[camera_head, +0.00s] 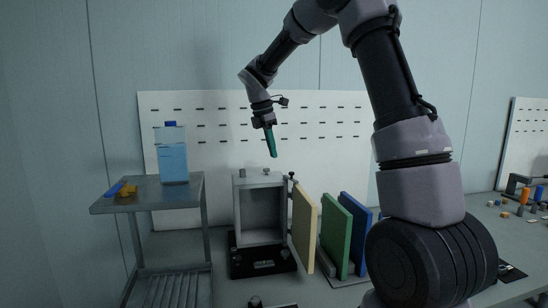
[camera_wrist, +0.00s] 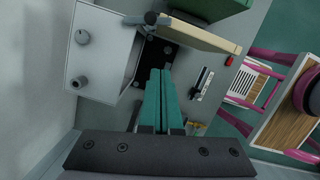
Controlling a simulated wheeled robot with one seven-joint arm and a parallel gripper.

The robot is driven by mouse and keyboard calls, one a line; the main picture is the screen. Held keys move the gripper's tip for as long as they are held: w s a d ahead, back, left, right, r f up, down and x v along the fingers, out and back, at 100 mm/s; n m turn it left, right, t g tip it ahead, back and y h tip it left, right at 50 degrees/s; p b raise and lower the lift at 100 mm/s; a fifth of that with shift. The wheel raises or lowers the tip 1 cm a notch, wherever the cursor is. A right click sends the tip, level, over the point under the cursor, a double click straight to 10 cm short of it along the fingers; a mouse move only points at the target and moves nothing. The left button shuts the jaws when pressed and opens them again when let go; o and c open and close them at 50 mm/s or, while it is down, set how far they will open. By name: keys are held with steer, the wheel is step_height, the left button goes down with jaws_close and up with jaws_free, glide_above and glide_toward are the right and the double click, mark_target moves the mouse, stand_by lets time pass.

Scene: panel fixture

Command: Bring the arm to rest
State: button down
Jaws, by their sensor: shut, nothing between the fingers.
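My arm rises from the right of the head view and bends over at the top. My gripper (camera_head: 271,143) hangs in the air above the panel fixture, its green fingers pointing down. In the wrist view the fingers (camera_wrist: 160,98) lie side by side, shut and empty. The fixture (camera_head: 262,210) is a grey open-fronted box on a black base, below the gripper and apart from it. A cream panel (camera_head: 304,228) stands at its right side like an open door; it also shows in the wrist view (camera_wrist: 200,36).
A green panel (camera_head: 336,235) and a blue panel (camera_head: 355,228) stand in a rack to the right. A metal shelf cart (camera_head: 110,203) at left bears a blue bottle (camera_head: 172,160) and small yellow and blue items. A white pegboard (camera_head: 210,120) is behind. The air around the gripper is clear.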

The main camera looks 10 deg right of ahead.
steer(key=s+d+r+m+t+y, duration=0.1)
steer(key=s+d+r+m, duration=0.1)
steer(key=s+r+m, duration=0.4)
steer(key=s+d+r+m+t+y, duration=0.1)
steer(key=s+d+r+m+t, duration=0.15)
steer(key=s+m, duration=0.4)
steer(key=s+d+r+m+t+y, duration=0.1)
steer(key=s+m+t+y, duration=0.1)
steer(key=s+m, duration=1)
steer(key=s+t, duration=0.1)
steer(key=s, duration=0.4)
steer(key=shift+d+r+y, duration=0.15)
steer(key=shift+d+y, duration=0.15)
steer(key=shift+y, duration=0.1)
steer(key=shift+m, duration=0.25)
